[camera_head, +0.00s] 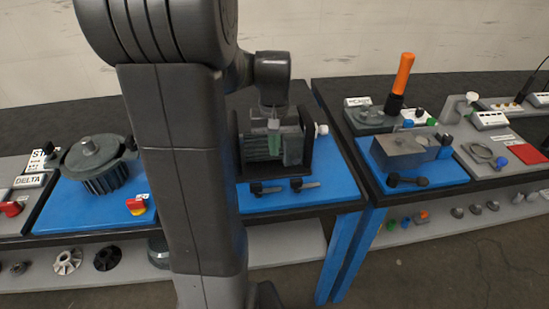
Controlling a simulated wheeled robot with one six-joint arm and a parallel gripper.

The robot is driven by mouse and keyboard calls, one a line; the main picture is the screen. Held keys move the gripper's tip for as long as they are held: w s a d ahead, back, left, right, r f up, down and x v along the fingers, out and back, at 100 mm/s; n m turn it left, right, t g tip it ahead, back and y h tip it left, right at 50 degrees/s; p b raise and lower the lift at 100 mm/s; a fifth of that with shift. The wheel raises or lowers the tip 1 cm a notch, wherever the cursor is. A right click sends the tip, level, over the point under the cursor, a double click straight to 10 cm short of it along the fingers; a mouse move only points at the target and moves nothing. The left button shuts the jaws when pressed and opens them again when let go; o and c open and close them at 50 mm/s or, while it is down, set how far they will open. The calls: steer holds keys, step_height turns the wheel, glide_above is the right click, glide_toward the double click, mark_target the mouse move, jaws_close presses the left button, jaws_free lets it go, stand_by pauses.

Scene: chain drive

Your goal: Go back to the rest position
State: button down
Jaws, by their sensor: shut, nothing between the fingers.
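My arm rises through the middle of the camera_head view and hides part of the bench behind it. My gripper (270,112) points down from the dark wrist, over the chain drive station. It is shut and looks empty. A small green part shows right by the fingertips, and I cannot tell whether they touch it. The station has a dark grey ribbed block (262,147) between black side plates, with a pale knob (321,130) on its right. It stands on a blue base plate (310,197).
Two dark-handled tools (296,185) lie in front of the station. A ribbed motor (98,165) and a red-yellow switch (137,205) are at left. At right are a grey metal box (402,150) and a tall orange-handled tool (403,75). A lower shelf (285,245) holds loose parts.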

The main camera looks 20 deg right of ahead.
step_height(320, 180, up, 4)
steer(key=shift+f, duration=0.1)
stand_by(0.4)
